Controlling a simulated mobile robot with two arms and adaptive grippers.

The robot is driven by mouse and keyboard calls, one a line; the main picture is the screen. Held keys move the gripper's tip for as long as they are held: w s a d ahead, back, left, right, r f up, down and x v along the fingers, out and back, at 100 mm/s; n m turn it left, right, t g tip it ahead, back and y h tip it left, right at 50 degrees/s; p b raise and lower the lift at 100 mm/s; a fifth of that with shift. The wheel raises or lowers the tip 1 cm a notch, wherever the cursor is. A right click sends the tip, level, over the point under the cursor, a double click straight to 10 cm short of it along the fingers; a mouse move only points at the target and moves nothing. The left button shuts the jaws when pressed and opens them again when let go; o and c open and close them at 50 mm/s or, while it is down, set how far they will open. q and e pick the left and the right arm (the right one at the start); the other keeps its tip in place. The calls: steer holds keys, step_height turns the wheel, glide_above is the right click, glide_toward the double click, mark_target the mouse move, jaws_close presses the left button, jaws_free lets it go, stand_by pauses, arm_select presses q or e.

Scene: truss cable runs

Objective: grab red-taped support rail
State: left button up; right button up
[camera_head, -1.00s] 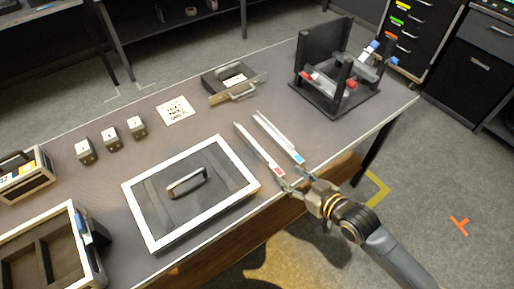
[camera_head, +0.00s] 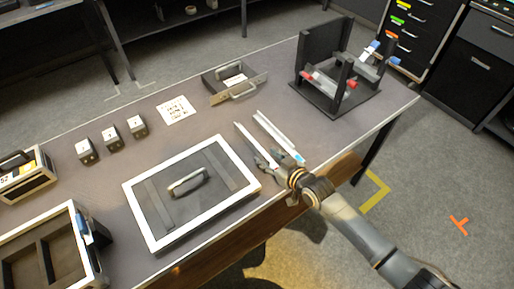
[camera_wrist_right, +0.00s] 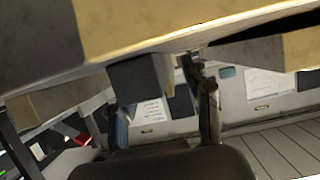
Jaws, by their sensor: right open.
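The red-taped support rail (camera_head: 245,134) lies on the table, a narrow pale strip; its far part shows in the head view, and its red-taped near end is hidden behind my right gripper. My right gripper (camera_head: 266,161) is over that near end, its jaws open. Whether it touches the rail cannot be told. In the right wrist view, the two fingers (camera_wrist_right: 165,110) stand apart, with a dark block-like end between and beyond them that I cannot identify surely. A second rail with blue tape (camera_head: 278,136) lies just right of it. My left gripper is not in view.
A white-framed case lid (camera_head: 160,238) with a handle lies close left of the rails. A black stand (camera_head: 323,100) holding red- and blue-ended parts is at the back right. A grey handled tray (camera_head: 219,97) and a white marker card (camera_head: 174,111) lie behind.

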steer(key=shift+w+a+f, duration=0.25)
steer(key=shift+w+a, duration=0.05)
steer(key=shift+w, duration=0.1)
jaws_close()
steer(key=shift+r, duration=0.1)
